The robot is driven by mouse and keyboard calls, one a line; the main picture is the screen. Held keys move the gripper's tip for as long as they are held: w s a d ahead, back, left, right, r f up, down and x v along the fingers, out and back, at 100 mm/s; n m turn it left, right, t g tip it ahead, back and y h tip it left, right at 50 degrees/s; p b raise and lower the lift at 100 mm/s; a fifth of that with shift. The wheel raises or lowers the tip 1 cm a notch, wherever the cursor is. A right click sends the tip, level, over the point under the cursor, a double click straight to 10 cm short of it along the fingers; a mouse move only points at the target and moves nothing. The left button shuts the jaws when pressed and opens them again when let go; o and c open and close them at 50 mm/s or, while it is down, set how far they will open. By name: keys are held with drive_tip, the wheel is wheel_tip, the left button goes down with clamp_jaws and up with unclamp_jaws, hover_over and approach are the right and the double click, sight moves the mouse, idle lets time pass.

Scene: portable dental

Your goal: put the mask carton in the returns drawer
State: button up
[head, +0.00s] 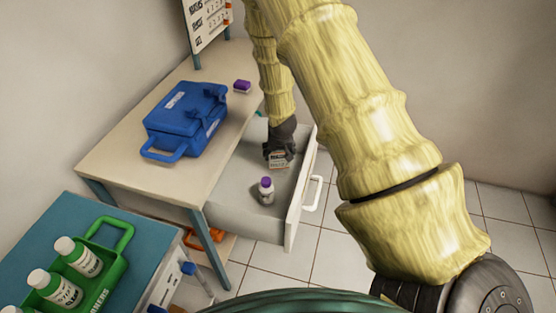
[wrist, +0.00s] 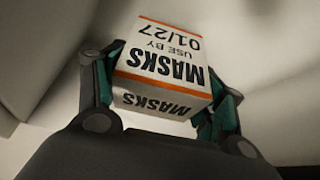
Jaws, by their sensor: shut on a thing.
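The mask carton (wrist: 165,58) is white with orange bands and black lettering reading MASKS, USE BY 01/27. My gripper (wrist: 158,105) is shut on it, with a finger on each side. In the head view the carton (head: 278,160) is at or inside the open drawer (head: 240,195), toward its far right part, below my gripper (head: 279,150). I cannot tell whether the carton touches the drawer floor. The drawer is pulled out from the table and has a white handle on its front.
A white bottle with a purple cap (head: 266,191) stands in the drawer, nearer the front than the carton. A blue case (head: 186,120) and a small purple box (head: 242,86) are on the table (head: 120,160). A green carrier (head: 125,238) with white bottles sits on a blue-topped unit at lower left.

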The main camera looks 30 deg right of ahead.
sight(279, 159)
drive_tip(key=shift+f, duration=2)
drive_tip(key=shift+f, duration=0.15)
drive_tip(key=o, duration=1.1)
drive_tip(key=shift+c, duration=0.2)
drive_tip(key=shift+r, duration=0.2)
drive_tip(key=shift+b+v, duration=0.4)
drive_tip(key=shift+v, duration=5.6)
